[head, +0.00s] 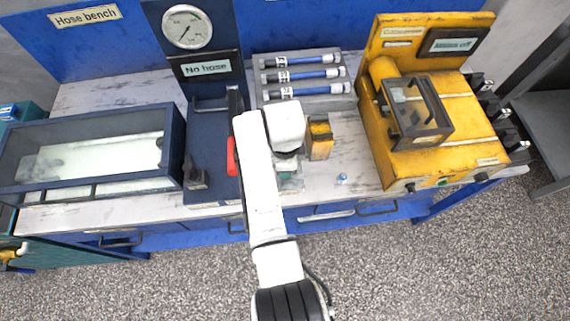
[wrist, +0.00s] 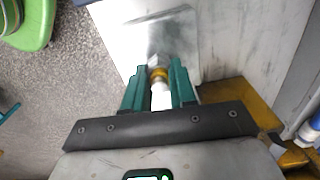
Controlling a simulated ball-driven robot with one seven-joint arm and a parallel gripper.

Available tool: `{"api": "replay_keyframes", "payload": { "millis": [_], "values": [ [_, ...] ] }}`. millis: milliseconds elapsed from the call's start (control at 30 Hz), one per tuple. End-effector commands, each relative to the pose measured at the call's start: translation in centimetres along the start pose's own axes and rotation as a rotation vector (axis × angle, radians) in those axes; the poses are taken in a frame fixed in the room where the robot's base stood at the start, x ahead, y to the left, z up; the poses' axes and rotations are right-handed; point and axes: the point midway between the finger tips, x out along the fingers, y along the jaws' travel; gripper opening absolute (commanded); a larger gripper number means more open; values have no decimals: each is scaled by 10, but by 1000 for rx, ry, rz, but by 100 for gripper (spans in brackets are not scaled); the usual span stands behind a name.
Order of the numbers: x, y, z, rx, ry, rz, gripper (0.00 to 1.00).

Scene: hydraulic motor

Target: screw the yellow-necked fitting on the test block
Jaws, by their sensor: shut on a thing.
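The yellow-necked fitting (wrist: 158,73) shows in the wrist view between the green fingertips of my gripper (wrist: 158,82), with a pale body and a yellow band. My gripper is shut on it. Beyond it lies a light metal plate (wrist: 183,32), seemingly the test block, with a dark smudge or shadow near the fitting. I cannot tell whether the fitting touches it or sits in a hole. In the head view my gripper (head: 290,168) points down at the bench front, and its arm hides most of the fitting and block.
A yellow box (head: 320,140) stands just right of my gripper. The yellow crimping machine (head: 470,115) stands at right, a glass-topped tank (head: 90,155) at left. A small bluish part (head: 342,178) lies on the clear bench at right.

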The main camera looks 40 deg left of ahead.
Motion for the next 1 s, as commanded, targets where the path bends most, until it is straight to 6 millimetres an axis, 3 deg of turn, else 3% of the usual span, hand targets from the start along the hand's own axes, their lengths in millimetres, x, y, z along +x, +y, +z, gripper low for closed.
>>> {"api": "replay_keyframes", "payload": {
  "millis": [133, 567, 600, 767, 1000],
  "values": [
    [0, -1, 1, 188, -1, -2, 0],
    [0, -1, 1, 294, -1, -2, 0],
    [0, -1, 1, 294, -1, -2, 28],
    [0, 0, 0, 293, 0, -2, 42],
    [0, 0, 0, 292, 0, -1, 42]
  ]
}}
